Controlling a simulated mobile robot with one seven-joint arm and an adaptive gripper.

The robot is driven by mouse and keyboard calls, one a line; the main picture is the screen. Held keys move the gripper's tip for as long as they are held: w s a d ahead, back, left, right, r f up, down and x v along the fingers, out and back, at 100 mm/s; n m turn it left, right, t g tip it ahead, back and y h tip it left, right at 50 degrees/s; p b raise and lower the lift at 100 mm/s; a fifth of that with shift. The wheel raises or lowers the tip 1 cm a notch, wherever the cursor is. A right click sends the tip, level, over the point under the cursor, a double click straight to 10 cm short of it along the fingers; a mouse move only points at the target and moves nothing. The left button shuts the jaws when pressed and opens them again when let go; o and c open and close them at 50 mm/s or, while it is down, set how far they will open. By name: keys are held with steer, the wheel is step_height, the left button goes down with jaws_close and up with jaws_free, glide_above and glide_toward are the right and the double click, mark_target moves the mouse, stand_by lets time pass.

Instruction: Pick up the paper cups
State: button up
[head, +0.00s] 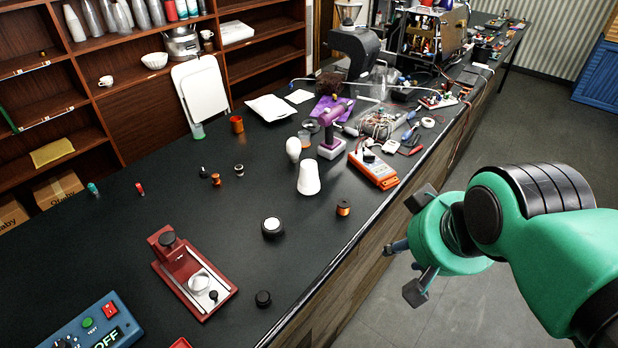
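A white cup-shaped piece (309,178), wider at the bottom like upturned paper cups, stands on the black workbench (130,240). I cannot tell whether it is one cup or a nested stack. Tall white and grey cup stacks (73,22) stand on the upper shelf at the top left. My gripper (412,248) is at the right, beyond the bench's front edge and apart from the cups. Its dark fingers are spread and nothing shows between them.
A rounded white object (293,149), a purple tool (333,125) and an orange meter (373,168) are close to the white piece. A black-and-white round part (272,227) and a copper spool (344,208) lie nearer. A red device (192,273) stands at the left front.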

steer(key=o, duration=0.8)
